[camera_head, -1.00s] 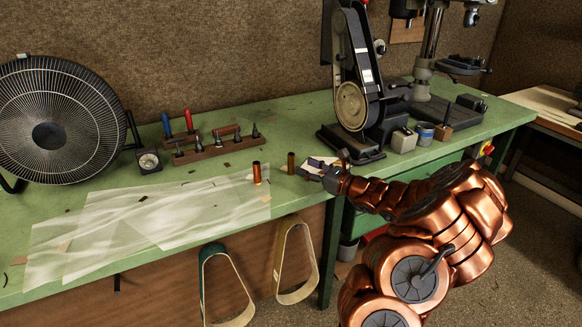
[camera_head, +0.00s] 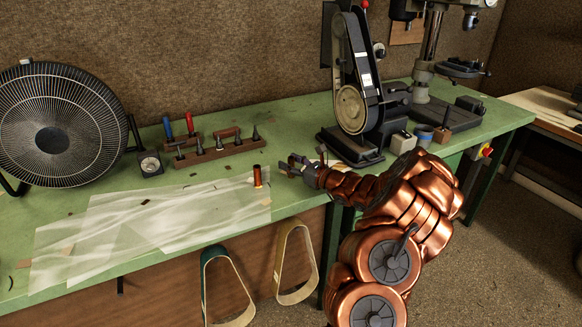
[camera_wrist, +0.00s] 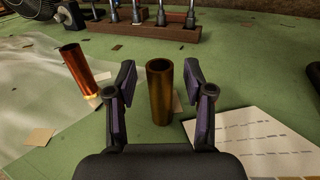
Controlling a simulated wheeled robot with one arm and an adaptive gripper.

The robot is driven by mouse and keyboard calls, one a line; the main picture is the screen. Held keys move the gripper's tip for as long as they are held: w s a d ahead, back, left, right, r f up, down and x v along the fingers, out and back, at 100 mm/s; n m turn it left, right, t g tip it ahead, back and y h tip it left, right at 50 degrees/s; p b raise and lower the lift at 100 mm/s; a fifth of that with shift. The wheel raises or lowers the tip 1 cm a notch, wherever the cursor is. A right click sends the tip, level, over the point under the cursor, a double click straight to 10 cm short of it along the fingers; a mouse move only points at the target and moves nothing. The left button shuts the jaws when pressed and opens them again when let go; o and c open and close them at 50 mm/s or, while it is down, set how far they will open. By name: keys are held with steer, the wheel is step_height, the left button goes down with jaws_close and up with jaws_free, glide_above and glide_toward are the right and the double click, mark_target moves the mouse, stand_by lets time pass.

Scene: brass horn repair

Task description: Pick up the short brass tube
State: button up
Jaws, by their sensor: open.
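The short brass tube (camera_wrist: 159,95) stands upright on the green bench in the wrist view, dull brown-gold with an open top. My gripper (camera_wrist: 159,78) is open, with one dark finger to the left of the tube and one to the right. Gaps show on both sides, so neither finger appears to touch it. In the head view my gripper (camera_head: 288,165) is low over the bench, and the brass tube is hard to make out behind it.
A shiny copper-coloured tube (camera_wrist: 76,72) stands to the left, by the translucent sheet (camera_head: 140,225). A wooden tool rack (camera_wrist: 145,32) is behind. Printed paper (camera_wrist: 265,140) lies at the right. The belt sander (camera_head: 355,100) stands to the right on the bench (camera_head: 90,207).

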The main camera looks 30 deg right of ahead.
jaws_close()
stand_by(0.3)
steer(key=shift+r, duration=0.2)
